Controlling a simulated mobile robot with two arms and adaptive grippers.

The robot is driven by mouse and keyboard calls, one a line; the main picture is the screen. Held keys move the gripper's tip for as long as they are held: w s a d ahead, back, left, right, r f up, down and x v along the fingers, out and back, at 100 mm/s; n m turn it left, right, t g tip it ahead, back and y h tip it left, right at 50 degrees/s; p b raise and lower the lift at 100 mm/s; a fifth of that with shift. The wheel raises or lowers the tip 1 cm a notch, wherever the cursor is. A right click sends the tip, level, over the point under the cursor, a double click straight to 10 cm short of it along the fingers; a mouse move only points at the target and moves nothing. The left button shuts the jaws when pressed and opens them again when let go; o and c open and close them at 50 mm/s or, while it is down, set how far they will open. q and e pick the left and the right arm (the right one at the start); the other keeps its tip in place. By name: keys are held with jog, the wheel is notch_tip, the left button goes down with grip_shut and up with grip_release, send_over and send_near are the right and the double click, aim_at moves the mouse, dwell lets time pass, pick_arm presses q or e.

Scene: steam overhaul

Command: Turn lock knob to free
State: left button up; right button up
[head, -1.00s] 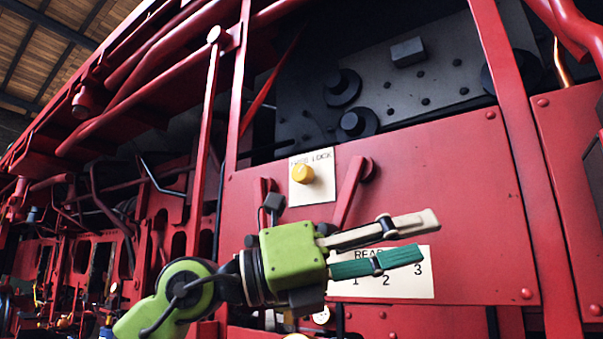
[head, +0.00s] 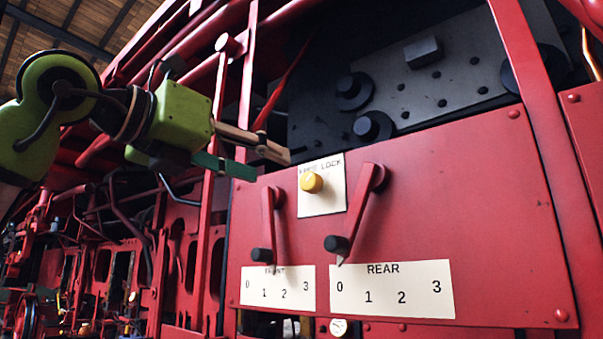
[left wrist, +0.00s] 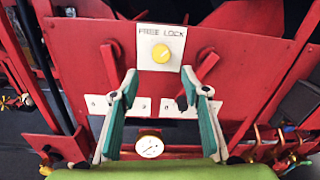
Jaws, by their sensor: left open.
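The yellow lock knob (head: 312,182) sits on a cream plate (head: 320,204) marked FREE LOCK, on the red panel. In the left wrist view the knob (left wrist: 161,53) is seen face on, with FREE at the plate's left and LOCK at its right. Its pointer direction is too small to tell. My left gripper (head: 262,160) is in the air to the upper left of the plate in the head view, apart from the knob. In the left wrist view its two fingers (left wrist: 160,88) are spread, with nothing between them. My right gripper is not in view.
Two red levers with black grips, the front one (head: 268,222) and the rear one (head: 358,212), stand out below and beside the plate. Number plates FRONT (head: 278,290) and REAR (head: 392,289) lie under them. A round gauge (left wrist: 149,146) is lower down. Red posts and pipes fill the left.

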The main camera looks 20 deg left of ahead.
aim_at(306, 181)
pick_arm(q)
jog(key=p+x, duration=0.3)
jog(key=x, duration=0.6)
jog(key=shift+w, duration=0.2)
jog(key=shift+w+d, duration=0.2)
jog(key=shift+w, duration=0.15)
jog(key=shift+c, duration=0.2)
jog(key=shift+s, duration=0.1)
jog(key=c, duration=1)
